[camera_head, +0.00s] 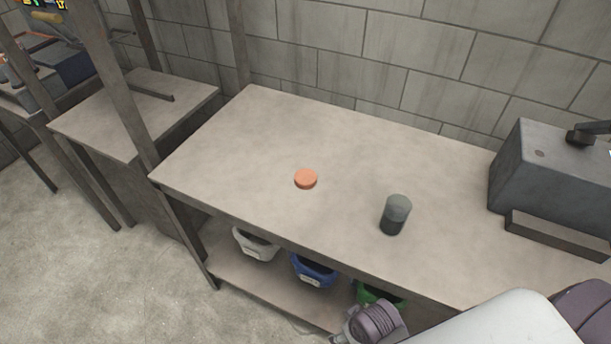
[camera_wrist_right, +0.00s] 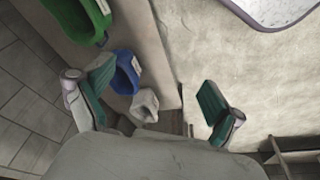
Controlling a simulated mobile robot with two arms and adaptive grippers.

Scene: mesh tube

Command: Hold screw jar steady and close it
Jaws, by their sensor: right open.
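A small round orange lid (camera_head: 305,179) lies flat on the workbench (camera_head: 240,140), near its middle. The jar (camera_head: 396,214) stands upright to the right of the lid, closer to the front edge. It is a greyish see-through cylinder with a darker lower part. Lid and jar are apart, and nothing touches either. My right gripper (camera_wrist_right: 157,100) is open in the right wrist view, with its two green-padded fingers wide apart and nothing between them. Neither jar nor lid shows in that view. My left gripper is not in view.
A grey metal box (camera_head: 545,170) stands at the right of the bench. White (camera_head: 254,244), blue (camera_head: 314,271) and green (camera_head: 378,296) bins sit on the shelf below. A block wall runs behind. The bench's left part is clear. My arm links show at bottom right.

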